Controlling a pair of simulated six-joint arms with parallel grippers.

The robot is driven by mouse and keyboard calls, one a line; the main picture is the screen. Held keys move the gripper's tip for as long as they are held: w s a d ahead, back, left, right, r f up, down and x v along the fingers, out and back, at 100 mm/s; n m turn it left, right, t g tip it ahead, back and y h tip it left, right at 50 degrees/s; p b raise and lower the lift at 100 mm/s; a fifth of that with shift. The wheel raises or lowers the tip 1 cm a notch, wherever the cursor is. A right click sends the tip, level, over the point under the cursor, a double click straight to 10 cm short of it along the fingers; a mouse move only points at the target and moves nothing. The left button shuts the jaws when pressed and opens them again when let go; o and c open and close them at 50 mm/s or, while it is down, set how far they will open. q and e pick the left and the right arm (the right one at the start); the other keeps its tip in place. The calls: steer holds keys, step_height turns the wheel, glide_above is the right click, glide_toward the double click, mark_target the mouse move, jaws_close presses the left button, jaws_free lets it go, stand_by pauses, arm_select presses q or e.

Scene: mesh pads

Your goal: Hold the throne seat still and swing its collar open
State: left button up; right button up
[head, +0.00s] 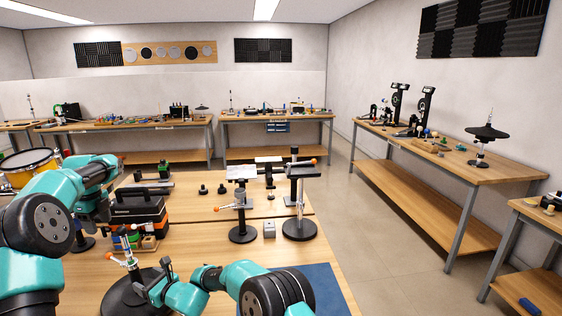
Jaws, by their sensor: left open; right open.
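The throne seat (118,301) appears to be the round black disc lying on the near bench at lower left. A metal collar (131,264) with an orange-tipped lever (110,255) stands up from its middle. My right gripper (153,279) is open just right of the collar, over the disc's right side; I cannot tell whether it touches anything. My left gripper (88,238) is open behind and left of the collar, apart from it, with its fingertips partly hidden. The disc's near edge is cut off by the frame.
A black-and-orange toolbox (137,212) and small coloured blocks stand behind the seat. Two metal stands (242,232) (299,228) with a small grey block (269,230) are on the bench at centre. A blue mat (318,283) lies at right. A drum (28,166) is far left.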

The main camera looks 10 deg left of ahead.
steer(key=shift+v, duration=2.55)
